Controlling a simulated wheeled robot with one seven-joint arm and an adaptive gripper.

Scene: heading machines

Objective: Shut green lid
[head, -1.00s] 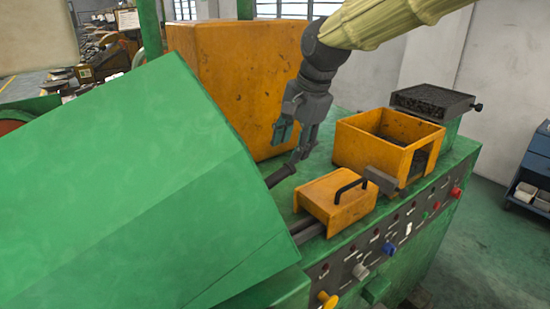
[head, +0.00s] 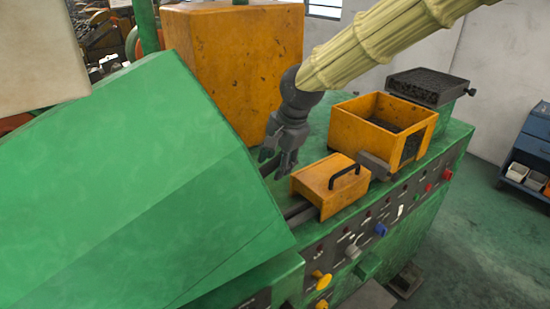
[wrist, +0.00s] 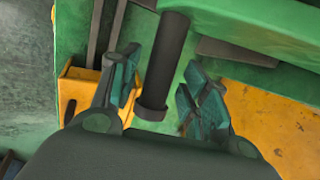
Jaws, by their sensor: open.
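The green lid (head: 150,185) is a large slanted cover filling the left of the head view. Its green edge also shows at the top of the wrist view (wrist: 235,15). A dark cylindrical handle (wrist: 164,65) extends from the lid's edge in the wrist view. My gripper (head: 275,165) is beside the lid's right edge in the head view. In the wrist view my gripper (wrist: 158,95) is open, with one finger on each side of the handle's end. Small gaps appear between the fingers and the handle. In the head view the handle is mostly hidden by my gripper.
A small orange cover (head: 325,185) with a black handle sits just right of my gripper. An open orange box (head: 350,125) stands farther right. A tall orange block (head: 230,70) is behind my gripper. Coloured knobs (head: 380,229) line the machine's front panel.

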